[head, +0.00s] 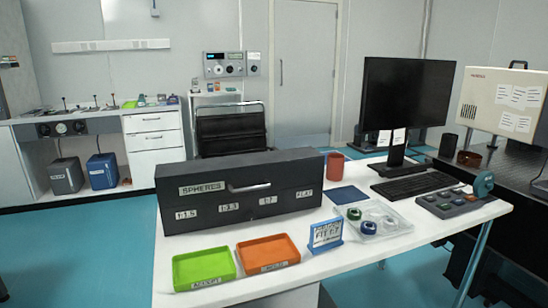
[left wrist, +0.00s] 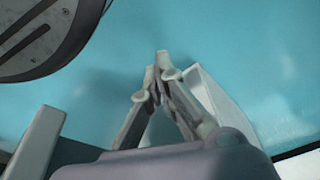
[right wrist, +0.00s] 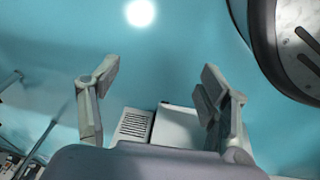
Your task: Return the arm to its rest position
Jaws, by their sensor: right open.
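Neither gripper shows in the head view. In the left wrist view my left gripper (left wrist: 160,76) has its fingertips together, with nothing visible between them, above the blue floor. In the right wrist view my right gripper (right wrist: 160,80) is open and empty, its two fingers wide apart over the blue floor. Neither gripper touches any object that I can see.
The white table (head: 350,262) holds a black drawer box (head: 240,205), a green tray (head: 204,268), an orange tray (head: 268,253), a blue sign (head: 325,234), a clear tray with rings (head: 395,228) and a monitor (head: 405,95). A pale box (right wrist: 178,127) shows beyond my right gripper.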

